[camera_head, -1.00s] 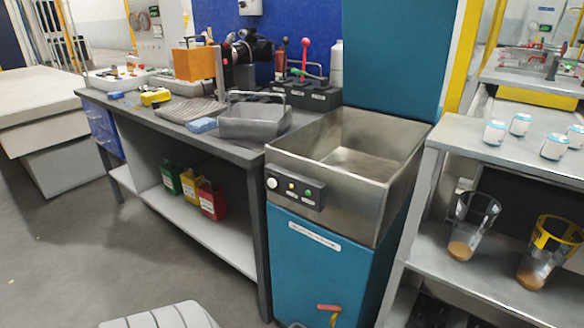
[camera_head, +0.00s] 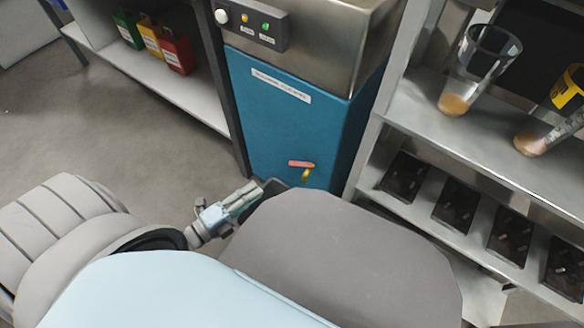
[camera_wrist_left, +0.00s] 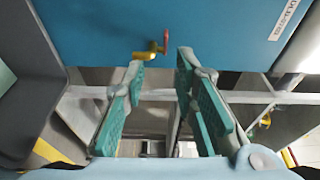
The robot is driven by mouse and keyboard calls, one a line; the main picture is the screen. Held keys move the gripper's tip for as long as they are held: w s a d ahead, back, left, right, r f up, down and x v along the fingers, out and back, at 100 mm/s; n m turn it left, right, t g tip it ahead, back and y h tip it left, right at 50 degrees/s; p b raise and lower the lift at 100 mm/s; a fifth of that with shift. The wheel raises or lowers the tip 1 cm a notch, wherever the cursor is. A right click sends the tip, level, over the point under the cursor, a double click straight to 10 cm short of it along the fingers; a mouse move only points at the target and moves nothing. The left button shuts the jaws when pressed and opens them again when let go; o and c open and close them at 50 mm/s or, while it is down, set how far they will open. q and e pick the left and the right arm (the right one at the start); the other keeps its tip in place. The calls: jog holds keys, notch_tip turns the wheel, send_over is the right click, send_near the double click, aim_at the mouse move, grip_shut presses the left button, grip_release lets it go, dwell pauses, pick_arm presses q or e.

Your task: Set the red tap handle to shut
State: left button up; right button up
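The tap has a red handle (camera_head: 301,164) and a yellow body (camera_head: 306,175), low on the front of the blue cabinet (camera_head: 300,120). In the head view the handle lies roughly level, above the yellow body. The left wrist view shows the red handle (camera_wrist_left: 166,42) and yellow body (camera_wrist_left: 145,55) beyond the fingers. My left gripper (camera_wrist_left: 161,66) is open and empty, its teal pads apart; the tap shows near the gap between the tips, apparently untouched. In the head view the gripper (camera_head: 268,190) is just left of the tap, partly hidden by my body. My right gripper is not in view.
A steel sink with a button panel (camera_head: 250,25) tops the cabinet. A shelf rack (camera_head: 420,130) with glasses and dark trays stands close on the right. Red, yellow and green cans stand on a low shelf at left. Floor is open at left.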

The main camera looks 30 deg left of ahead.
aim_at(301, 165)
pick_arm(q)
jog(key=b+x, duration=0.2)
jog(key=x, duration=1.2)
jog(key=shift+d+r, duration=0.3)
jog(key=shift+r, duration=0.2)
grip_shut()
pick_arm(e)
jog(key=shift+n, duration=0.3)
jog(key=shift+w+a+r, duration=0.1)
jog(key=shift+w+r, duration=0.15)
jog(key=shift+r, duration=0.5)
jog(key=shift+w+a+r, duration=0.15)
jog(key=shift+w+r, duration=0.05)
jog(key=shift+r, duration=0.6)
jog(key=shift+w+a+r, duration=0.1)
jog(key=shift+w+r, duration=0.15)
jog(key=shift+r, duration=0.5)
